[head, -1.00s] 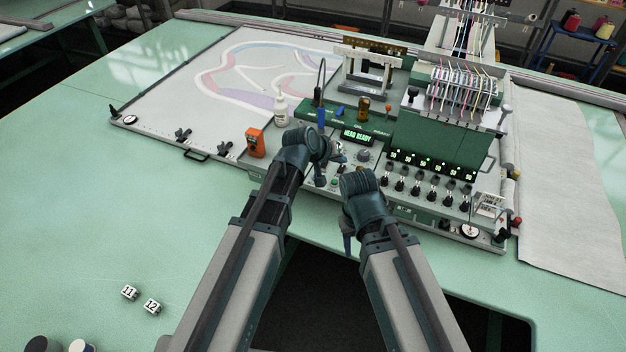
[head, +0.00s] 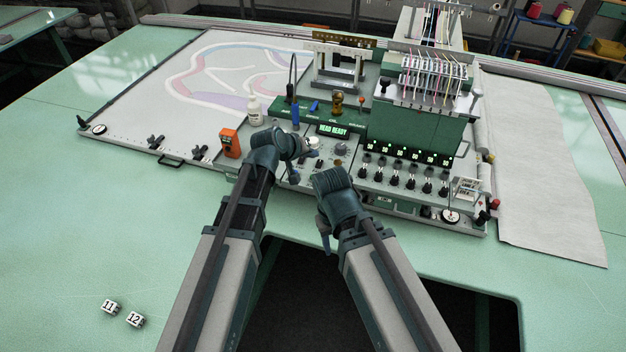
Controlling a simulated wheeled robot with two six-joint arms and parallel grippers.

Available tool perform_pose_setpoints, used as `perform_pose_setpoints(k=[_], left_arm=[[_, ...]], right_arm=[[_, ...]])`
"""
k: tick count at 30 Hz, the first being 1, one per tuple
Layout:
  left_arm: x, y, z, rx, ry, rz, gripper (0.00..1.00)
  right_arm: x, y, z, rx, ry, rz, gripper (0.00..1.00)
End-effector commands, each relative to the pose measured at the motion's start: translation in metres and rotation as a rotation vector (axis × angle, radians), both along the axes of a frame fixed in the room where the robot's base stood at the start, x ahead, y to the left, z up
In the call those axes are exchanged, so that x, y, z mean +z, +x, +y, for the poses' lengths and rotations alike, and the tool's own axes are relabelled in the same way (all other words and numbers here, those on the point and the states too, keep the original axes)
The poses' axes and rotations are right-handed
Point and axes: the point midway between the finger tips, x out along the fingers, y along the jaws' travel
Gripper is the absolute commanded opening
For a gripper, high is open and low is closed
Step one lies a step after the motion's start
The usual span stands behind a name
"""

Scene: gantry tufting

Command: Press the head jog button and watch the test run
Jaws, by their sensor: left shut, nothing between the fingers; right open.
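The green machine console (head: 420,137) stands on the table. Its lit display (head: 333,130) reads HEAD READY. A row of green lit readouts and several black knobs (head: 410,179) run along its right part. My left gripper (head: 297,177) is shut and empty at the control panel, below and left of the display. The wrist and fingers cover much of the panel there, so I cannot tell which button lies under the fingertips or whether they touch. My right gripper (head: 325,240) is open and empty, lower down in front of the console's front edge.
An orange device (head: 230,143) and a white bottle (head: 254,110) stand left of the console. A backing board with a coloured curved pattern (head: 190,75) lies behind them. Number blocks (head: 135,320) lie on the clear table at front left.

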Motion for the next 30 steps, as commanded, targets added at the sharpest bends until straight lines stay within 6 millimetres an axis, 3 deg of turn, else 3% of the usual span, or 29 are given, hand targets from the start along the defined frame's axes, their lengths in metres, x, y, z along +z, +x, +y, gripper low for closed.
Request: perform_pose_setpoints(k=[1,12,30], left_arm=[[-0.013,0.0,0.0,0.0,0.0,0.0,0.0],[-0.06,0.0,0.0,0.0,0.0,0.0,0.0],[-0.065,0.0,0.0,0.0,0.0,0.0,0.0]], right_arm=[[-0.013,0.0,0.0,0.002,0.0,0.0,0.5],[-0.06,0.0,0.0,0.009,-0.002,0.0,0.5],[-0.065,0.0,0.0,0.008,-0.002,0.0,0.5]])
